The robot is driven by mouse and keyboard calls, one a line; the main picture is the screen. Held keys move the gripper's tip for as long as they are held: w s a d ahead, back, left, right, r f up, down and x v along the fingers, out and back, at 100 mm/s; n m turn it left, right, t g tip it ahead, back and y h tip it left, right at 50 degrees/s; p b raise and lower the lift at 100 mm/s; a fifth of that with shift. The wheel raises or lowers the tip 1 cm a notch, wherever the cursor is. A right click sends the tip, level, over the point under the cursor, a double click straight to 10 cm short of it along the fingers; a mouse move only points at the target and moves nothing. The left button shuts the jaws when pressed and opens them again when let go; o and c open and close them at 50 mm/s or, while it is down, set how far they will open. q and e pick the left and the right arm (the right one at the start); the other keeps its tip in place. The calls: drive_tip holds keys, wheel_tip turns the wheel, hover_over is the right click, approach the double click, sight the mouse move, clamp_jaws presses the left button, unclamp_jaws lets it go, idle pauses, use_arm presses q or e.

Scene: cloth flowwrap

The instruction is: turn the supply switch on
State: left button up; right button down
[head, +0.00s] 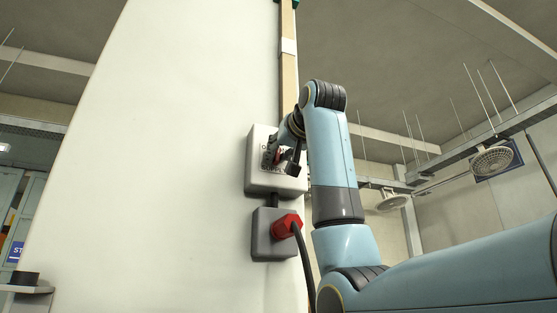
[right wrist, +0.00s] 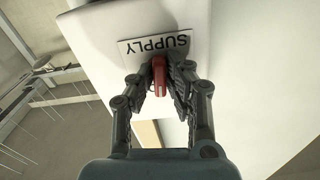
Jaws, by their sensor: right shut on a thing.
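The supply switch box (head: 257,177) is a pale box on the white panel, with dark lettering partly hidden behind my right gripper. In the right wrist view its label (right wrist: 140,47) reads SUPPLY, upside down. The red switch handle (right wrist: 158,75) sits between the two fingers of my right gripper (right wrist: 159,82), which is shut on it. In the head view my right gripper (head: 285,157) is at the front of the box and covers the handle, so the handle's position cannot be read there. My left gripper is not in view.
Below the switch box, a grey socket box (head: 262,238) holds a red plug (head: 285,226) with a dark cable (head: 304,262) hanging down beside my right arm. The tall white panel (head: 165,150) fills the left. Fans (head: 493,160) hang far off at right.

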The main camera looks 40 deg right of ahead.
drive_tip(key=m+b, duration=0.2)
drive_tip(key=m, duration=0.2)
drive_tip(key=shift+r+m+b, duration=0.1)
drive_tip(key=shift+m+b, duration=0.65)
drive_tip(key=shift+m, duration=0.95)
drive_tip(key=c, duration=1.3)
unclamp_jaws()
drive_tip(key=shift+c, duration=0.2)
drive_tip(key=shift+s, duration=0.2)
drive_tip(key=v, duration=1.1)
drive_tip(key=shift+s+a, duration=0.2)
drive_tip(key=shift+s, duration=0.05)
